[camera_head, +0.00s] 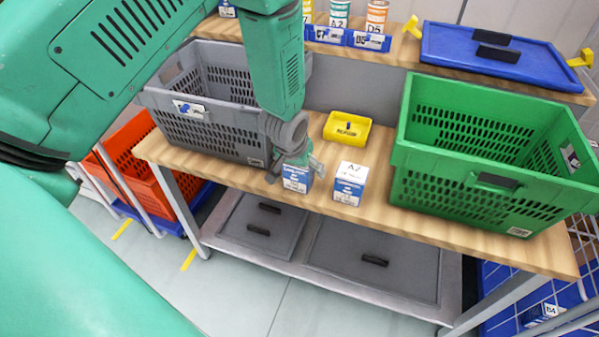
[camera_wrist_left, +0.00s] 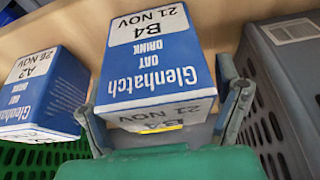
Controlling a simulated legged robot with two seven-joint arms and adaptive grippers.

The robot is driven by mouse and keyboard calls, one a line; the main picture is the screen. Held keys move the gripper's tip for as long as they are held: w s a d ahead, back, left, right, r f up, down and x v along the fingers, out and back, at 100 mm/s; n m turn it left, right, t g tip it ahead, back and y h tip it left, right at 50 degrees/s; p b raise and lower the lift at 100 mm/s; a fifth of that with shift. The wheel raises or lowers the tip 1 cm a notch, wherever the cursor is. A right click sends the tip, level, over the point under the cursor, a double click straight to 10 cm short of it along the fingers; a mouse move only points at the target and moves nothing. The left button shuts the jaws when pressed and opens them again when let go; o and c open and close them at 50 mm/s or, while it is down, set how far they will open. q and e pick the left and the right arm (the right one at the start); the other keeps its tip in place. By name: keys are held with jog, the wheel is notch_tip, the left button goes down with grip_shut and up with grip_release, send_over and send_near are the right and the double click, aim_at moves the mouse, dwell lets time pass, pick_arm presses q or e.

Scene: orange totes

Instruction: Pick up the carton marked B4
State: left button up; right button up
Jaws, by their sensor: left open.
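The B4 carton (camera_wrist_left: 155,65), blue and white with "Glenhatch Oat Drink" and "21 NOV", lies between the two open fingers of my left gripper (camera_wrist_left: 165,100) in the left wrist view. In the head view this carton (camera_head: 297,181) stands near the bench's front edge, its top partly hidden by my left gripper (camera_head: 294,168). The fingers straddle it; I cannot tell whether they touch it. A similar carton marked A2 (camera_head: 349,184) stands just right of it; it also shows in the left wrist view (camera_wrist_left: 42,95). My right gripper is not in view.
A grey tote (camera_head: 215,130) stands close on the left of the carton, and a green tote (camera_head: 480,190) on the right. A blue lid (camera_head: 500,60) lies on the back shelf. An orange tote (camera_head: 150,170) is at lower left.

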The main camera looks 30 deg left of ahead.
pick_arm(q)
jog(key=shift+c, duration=0.3)
jog(key=shift+r, duration=0.1)
jog(key=c, duration=1.3)
jog(key=shift+c, duration=0.2)
